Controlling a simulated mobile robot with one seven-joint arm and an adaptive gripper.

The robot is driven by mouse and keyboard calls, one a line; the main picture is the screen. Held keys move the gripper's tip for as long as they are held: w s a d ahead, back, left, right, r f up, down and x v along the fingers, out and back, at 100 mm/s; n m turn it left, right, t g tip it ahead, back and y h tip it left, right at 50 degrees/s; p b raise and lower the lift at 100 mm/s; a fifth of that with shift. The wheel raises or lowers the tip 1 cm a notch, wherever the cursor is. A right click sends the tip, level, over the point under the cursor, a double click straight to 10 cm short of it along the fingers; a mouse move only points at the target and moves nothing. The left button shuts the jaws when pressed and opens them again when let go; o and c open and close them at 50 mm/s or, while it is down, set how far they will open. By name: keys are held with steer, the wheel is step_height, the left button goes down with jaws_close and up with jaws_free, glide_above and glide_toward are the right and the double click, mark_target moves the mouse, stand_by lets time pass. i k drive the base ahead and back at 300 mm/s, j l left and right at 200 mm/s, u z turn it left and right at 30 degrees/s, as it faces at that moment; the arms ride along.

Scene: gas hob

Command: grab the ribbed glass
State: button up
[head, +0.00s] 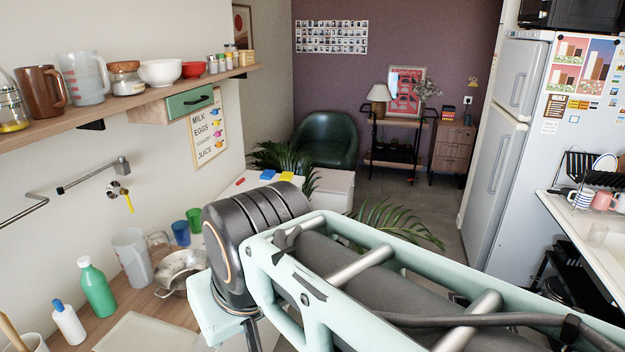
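I cannot pick out a ribbed glass for certain. A clear glass vessel (158,243) stands on the wooden counter at the left, partly hidden behind a translucent pitcher (132,256); ribs cannot be made out on it.
A metal colander (180,268), blue cup (181,232), green cup (194,220), green bottle (97,289) and white bottle (68,323) crowd the left counter. A shelf (130,107) with jugs and bowls hangs above. A fridge (500,150) stands right; the floor beyond is partly clear.

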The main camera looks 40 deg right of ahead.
mark_target(598, 232)
steer(key=z, duration=3.4)
steer(key=i+j+z, duration=0.2)
steer(key=z, duration=0.15)
steer(key=i+j+z, duration=0.55)
steer(key=j, duration=0.15)
steer(key=i+j+z, duration=0.15)
steer(key=j, duration=0.15)
steer(key=i+j, duration=0.15)
steer(key=j, duration=0.2)
steer(key=i+j, duration=0.15)
steer(key=j, duration=0.25)
steer(key=i+j+z, duration=0.1)
steer(key=j, duration=0.25)
steer(key=i+j, duration=0.2)
steer(key=j, duration=0.2)
